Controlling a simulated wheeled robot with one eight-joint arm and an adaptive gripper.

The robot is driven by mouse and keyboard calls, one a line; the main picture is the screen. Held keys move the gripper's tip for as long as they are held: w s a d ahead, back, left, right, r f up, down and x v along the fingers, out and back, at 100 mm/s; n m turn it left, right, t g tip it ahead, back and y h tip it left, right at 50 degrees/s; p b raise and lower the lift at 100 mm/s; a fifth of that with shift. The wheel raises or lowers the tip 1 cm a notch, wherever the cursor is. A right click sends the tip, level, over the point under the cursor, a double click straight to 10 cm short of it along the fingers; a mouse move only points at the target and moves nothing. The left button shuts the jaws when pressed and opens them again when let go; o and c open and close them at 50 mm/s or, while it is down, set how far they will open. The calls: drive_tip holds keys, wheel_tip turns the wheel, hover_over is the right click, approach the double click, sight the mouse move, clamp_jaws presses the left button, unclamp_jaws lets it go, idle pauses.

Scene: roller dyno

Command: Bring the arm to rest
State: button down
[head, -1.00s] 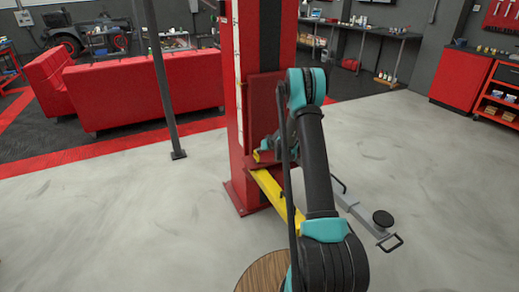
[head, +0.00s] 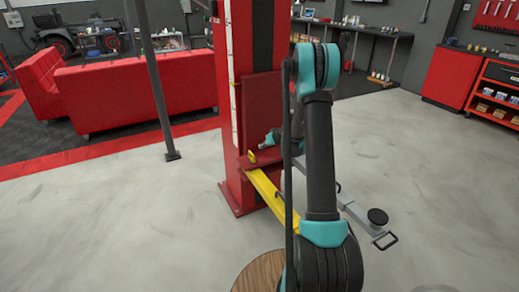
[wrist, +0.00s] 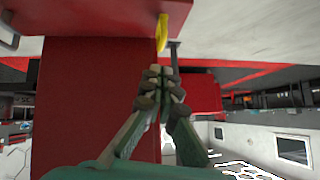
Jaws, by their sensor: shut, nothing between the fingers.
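My arm rises in the head view, with a teal and black elbow (head: 316,68) at the top and a thick black link below it. It stands in front of the red lift post (head: 240,110). My gripper (wrist: 162,84) shows in the wrist view with its two fingers together and nothing between them. The red post (wrist: 85,110) fills the left and middle behind the fingers there. In the head view the gripper's fingers cannot be made out; a small teal and dark part shows beside the post, partly behind the arm.
A yellow lift arm (head: 267,190) and a grey lift arm (head: 362,217) with a black pad reach out low from the post. A thin dark pole (head: 155,80) stands left. A round wooden top (head: 258,274) is at the bottom edge. Bare floor (head: 95,220) lies left.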

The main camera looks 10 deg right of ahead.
drive_tip(key=shift+s+d+r, duration=0.2)
drive_tip(key=shift+s+r, duration=0.15)
drive_tip(key=s+a+r+g+h, duration=0.1)
drive_tip(key=s+r, duration=0.2)
drive_tip(key=s, duration=0.4)
drive_tip(key=s+a+r+m, duration=0.1)
drive_tip(key=s+r, duration=0.2)
drive_tip(key=s, duration=0.4)
drive_tip(key=s+a+r+g+h, duration=0.1)
drive_tip(key=s+r, duration=0.2)
drive_tip(key=s, duration=0.4)
drive_tip(key=s+d+f+m+g+h, duration=0.1)
drive_tip(key=s+d+f+g+h, duration=0.1)
drive_tip(key=s, duration=2.3)
drive_tip(key=shift+s+m+h, duration=0.25)
drive_tip(key=shift+m+h, duration=0.05)
drive_tip(key=shift+f, duration=0.1)
